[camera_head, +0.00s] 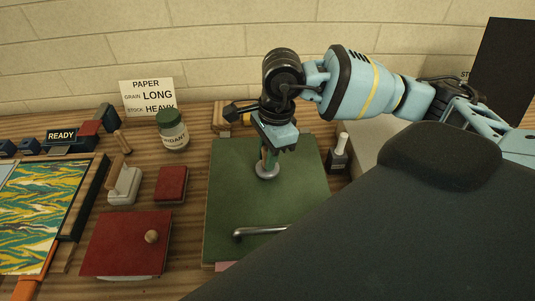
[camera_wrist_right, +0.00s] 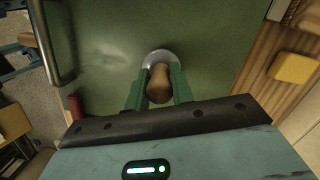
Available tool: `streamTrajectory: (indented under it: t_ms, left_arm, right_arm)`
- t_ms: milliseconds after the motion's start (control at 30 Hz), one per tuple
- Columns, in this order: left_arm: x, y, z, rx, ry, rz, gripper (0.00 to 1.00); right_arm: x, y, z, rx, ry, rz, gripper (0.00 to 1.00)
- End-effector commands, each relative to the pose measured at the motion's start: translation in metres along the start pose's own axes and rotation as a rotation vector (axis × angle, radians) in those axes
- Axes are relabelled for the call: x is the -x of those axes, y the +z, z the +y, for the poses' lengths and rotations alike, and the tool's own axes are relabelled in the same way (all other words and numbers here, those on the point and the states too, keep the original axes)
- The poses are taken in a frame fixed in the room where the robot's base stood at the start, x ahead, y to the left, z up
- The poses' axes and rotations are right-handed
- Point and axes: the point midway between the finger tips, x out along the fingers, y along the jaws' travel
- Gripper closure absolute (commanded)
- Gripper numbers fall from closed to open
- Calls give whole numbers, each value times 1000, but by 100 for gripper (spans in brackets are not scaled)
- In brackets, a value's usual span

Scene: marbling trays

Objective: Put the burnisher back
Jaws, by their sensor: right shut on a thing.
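My right gripper (camera_head: 268,150) points down over the green board (camera_head: 230,190). It is shut on a tool with a wooden handle and a round metal foot, which looks like the burnisher (camera_head: 267,172). In the right wrist view the brown handle of the burnisher (camera_wrist_right: 160,85) stands between the green fingers, with the metal disc beyond it. The burnisher looks upright. Its foot is on or just above the board; I cannot tell which. My left gripper is not in view.
The board has a metal bar handle (camera_head: 262,231) at its front. Left of it are a red box lid (camera_head: 120,240), a red block (camera_head: 171,183), a brush (camera_head: 124,185) and a jar (camera_head: 172,132). A marbled tray (camera_head: 75,225) lies far left.

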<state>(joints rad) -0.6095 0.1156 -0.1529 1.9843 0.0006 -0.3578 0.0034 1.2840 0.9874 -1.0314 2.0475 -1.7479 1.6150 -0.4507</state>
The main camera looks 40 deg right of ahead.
Motion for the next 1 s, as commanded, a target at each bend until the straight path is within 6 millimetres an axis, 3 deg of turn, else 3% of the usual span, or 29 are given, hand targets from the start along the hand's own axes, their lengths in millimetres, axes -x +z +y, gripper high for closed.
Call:
streamTrajectory:
  t_ms: [433, 467, 600, 1000]
  left_arm:
    - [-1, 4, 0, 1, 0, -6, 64]
    - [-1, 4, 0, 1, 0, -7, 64]
    - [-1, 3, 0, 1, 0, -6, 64]
    - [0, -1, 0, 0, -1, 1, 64]
  right_arm:
    - [-10, -2, 0, 0, -1, 0, 98]
    - [-10, -2, 0, 0, 0, 0, 75]
    - [-9, -2, 0, 0, -2, 0, 57]
    - [-2, -1, -1, 0, -5, -1, 55]
